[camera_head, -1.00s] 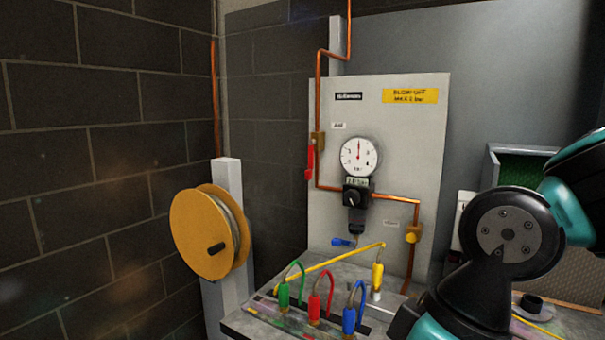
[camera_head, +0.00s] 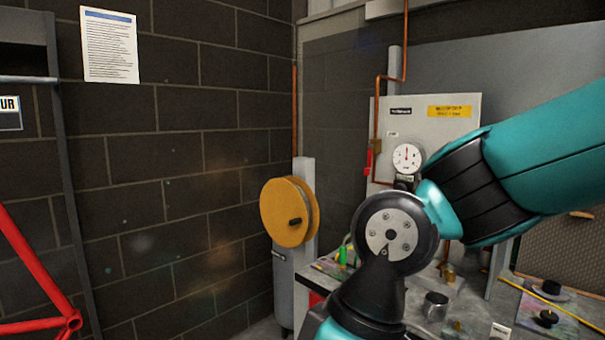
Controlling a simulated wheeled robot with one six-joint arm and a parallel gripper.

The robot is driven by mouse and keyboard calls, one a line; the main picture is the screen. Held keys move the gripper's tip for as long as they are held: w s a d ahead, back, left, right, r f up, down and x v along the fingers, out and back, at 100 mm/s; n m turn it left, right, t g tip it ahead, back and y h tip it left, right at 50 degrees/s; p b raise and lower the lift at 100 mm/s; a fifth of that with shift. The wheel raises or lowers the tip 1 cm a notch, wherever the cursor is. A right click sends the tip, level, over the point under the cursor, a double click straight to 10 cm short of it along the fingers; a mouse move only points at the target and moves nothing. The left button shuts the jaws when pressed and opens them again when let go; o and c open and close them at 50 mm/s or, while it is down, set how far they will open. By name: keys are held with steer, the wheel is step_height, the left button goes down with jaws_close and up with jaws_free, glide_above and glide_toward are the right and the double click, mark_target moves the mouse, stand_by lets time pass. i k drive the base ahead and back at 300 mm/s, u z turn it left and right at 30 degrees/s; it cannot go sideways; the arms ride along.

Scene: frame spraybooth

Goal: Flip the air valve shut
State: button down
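The air valve's red lever (camera_head: 369,161) hangs straight down beside the copper pipe (camera_head: 377,110), on the left edge of the pale panel (camera_head: 430,108). The panel also carries a round white gauge (camera_head: 407,157) to the right of the lever. My teal and black arm crosses the right side and covers the lower part of the panel. My gripper is not visible in this view.
A yellow hose reel (camera_head: 284,212) is on a grey post left of the panel. The workbench below the panel holds a green-handled tool (camera_head: 343,255), a metal cup (camera_head: 436,306) and black knobs (camera_head: 549,288). A red frame (camera_head: 40,300) stands at lower left.

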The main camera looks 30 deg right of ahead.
mark_target(367, 170)
steer(key=u, duration=0.95)
steer(key=i, duration=1.85)
steer(key=z, duration=0.8)
steer(key=i, duration=0.7)
steer(key=z, duration=0.8)
